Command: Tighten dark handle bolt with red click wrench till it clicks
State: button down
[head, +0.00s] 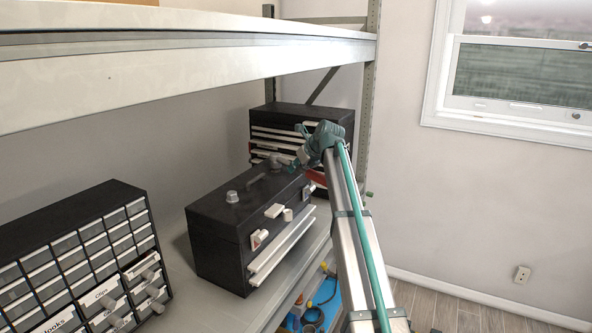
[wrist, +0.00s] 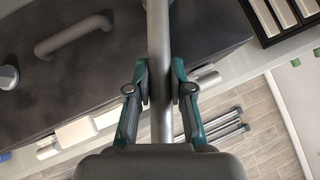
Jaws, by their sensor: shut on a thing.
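My gripper (head: 302,160) is over the right end of the black toolbox (head: 218,242). In the wrist view its fingers (wrist: 159,75) are shut on a straight grey shaft (wrist: 158,40), likely the click wrench, though no red shows on it there. The shaft runs out of the top of the picture, so its far end is hidden. In the head view a red piece (head: 317,178) shows beside my gripper; I cannot tell whether it is the wrench. A dark grey handle (wrist: 75,35) stands on the toolbox lid, left of the shaft. I cannot make out which bolt is the handle bolt.
A silver knob (head: 232,196) sits on the lid's left part. A black drawer chest (head: 262,118) stands behind, and a small-drawer cabinet (head: 85,225) at left. The shelf beam (head: 190,65) crosses above. Free room lies right, toward the wall (head: 480,190).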

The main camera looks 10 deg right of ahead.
jog(key=shift+r, duration=3.05)
